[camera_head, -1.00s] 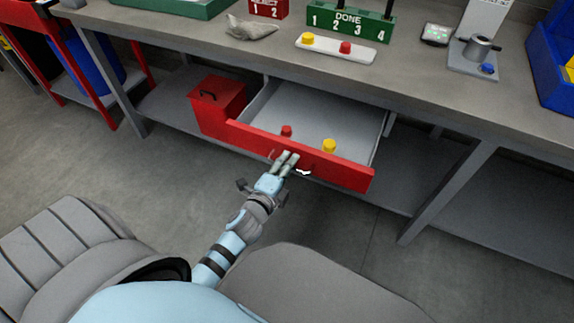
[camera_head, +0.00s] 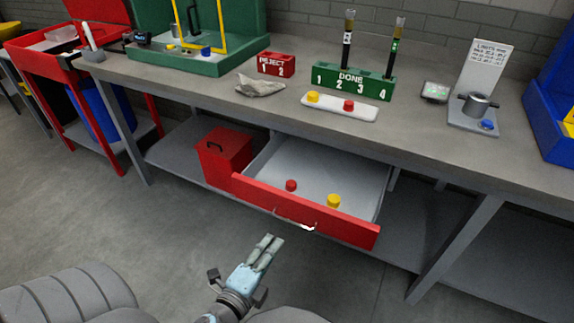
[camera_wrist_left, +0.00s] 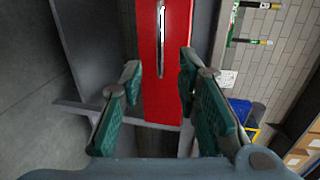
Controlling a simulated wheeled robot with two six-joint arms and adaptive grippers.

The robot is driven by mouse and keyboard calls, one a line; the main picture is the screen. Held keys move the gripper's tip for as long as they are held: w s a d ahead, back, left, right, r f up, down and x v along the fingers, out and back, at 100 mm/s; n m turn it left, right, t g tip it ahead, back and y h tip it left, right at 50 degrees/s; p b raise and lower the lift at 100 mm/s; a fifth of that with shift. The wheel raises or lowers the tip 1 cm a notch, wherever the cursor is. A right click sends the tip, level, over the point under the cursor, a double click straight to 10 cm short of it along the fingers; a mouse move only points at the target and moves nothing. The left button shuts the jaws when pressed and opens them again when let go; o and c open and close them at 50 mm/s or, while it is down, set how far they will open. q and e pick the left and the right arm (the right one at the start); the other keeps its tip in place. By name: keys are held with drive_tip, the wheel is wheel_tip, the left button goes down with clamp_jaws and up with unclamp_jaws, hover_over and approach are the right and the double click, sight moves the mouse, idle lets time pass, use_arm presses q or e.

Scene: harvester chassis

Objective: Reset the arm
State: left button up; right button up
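My left gripper (camera_head: 270,243) is in front of and below the open red drawer (camera_head: 347,229), apart from it. Its two fingers are spread with nothing between them, as the left wrist view (camera_wrist_left: 160,80) shows. The drawer's front and its pale handle (camera_wrist_left: 161,25) stand beyond the fingertips in that view. The handle also shows in the head view (camera_head: 308,227). The drawer is pulled out from under the bench and holds a red cap (camera_head: 291,185) and a yellow cap (camera_head: 334,201). My right gripper is not in view.
The grey bench (camera_head: 240,110) carries a green DONE rack (camera_head: 352,84) with two tubes, a red REJECT rack (camera_head: 276,64), a white tray (camera_head: 340,108) with two caps, and a small pot (camera_head: 478,104). A blue bin (camera_head: 550,115) stands right.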

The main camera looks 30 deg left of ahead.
use_arm(q)
drive_tip(key=s+a+f+n+g, duration=0.1)
drive_tip(key=s+f+n+g, duration=0.25)
drive_tip(key=f, duration=0.55)
drive_tip(key=s+f+n+g, duration=0.2)
drive_tip(key=s+f+n, duration=0.25)
drive_tip(key=f, duration=0.55)
drive_tip(key=s+f+n+g+p, duration=0.3)
drive_tip(key=s+f, duration=0.3)
drive_tip(key=s, duration=0.4)
drive_tip(key=s+a+f+n+g+p, duration=0.1)
drive_tip(key=s+f+n+g, duration=0.4)
drive_tip(key=s, duration=0.6)
drive_tip(key=shift+f+n+g+h+p, duration=0.3)
drive_tip(key=shift+f+g+p, duration=0.15)
drive_tip(key=shift+f+p, duration=0.6)
